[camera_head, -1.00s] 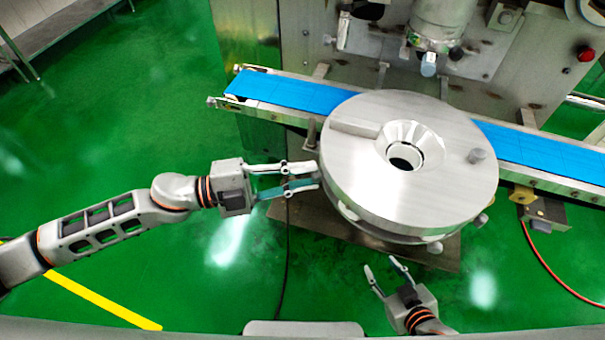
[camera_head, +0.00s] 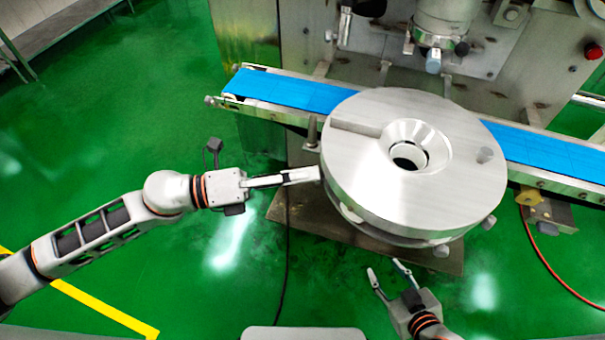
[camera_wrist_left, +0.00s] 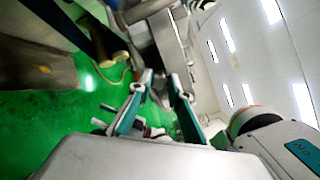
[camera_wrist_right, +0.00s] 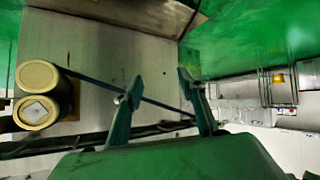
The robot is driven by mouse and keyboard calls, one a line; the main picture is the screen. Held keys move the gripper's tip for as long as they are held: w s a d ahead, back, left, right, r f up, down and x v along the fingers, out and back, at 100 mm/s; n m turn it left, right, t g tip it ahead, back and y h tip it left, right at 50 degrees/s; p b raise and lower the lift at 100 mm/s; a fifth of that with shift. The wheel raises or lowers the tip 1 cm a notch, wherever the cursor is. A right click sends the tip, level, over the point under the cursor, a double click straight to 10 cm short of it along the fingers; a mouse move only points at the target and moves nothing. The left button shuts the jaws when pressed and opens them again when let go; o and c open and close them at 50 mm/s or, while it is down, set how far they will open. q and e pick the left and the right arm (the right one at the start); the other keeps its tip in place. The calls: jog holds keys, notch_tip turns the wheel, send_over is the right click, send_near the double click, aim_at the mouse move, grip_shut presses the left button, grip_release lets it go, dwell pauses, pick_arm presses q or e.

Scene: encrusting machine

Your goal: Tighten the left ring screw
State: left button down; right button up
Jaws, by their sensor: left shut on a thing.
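The round metal disc with a central funnel (camera_head: 370,180) sits in front of the blue belt, with the ring under its rim. My left gripper (camera_head: 319,174) reaches in from the left and is shut at the disc's left rim, on the left ring screw. The screw itself is hidden by the fingers. In the left wrist view the two fingers (camera_wrist_left: 158,76) point toward the metal machine; the screw cannot be made out. My right gripper (camera_head: 384,267) is open and empty below the disc, apart from it. Its spread fingers also show in the right wrist view (camera_wrist_right: 158,85).
Other screw knobs (camera_head: 440,251) stick out at the ring's front right. The blue conveyor belt (camera_head: 285,90) runs behind the disc. A metal base plate (camera_head: 300,215) lies beneath it. The green floor (camera_head: 140,250) on the left is open.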

pick_arm(q)
jog(key=m+b, duration=0.2)
jog(key=m, duration=0.5)
jog(key=shift+s+m+b, duration=0.15)
jog(key=shift+m+b, duration=0.15)
jog(key=shift+b, duration=0.1)
dwell(0.4)
jog(key=c, duration=1.9)
grip_release()
jog(key=shift+r, duration=0.1)
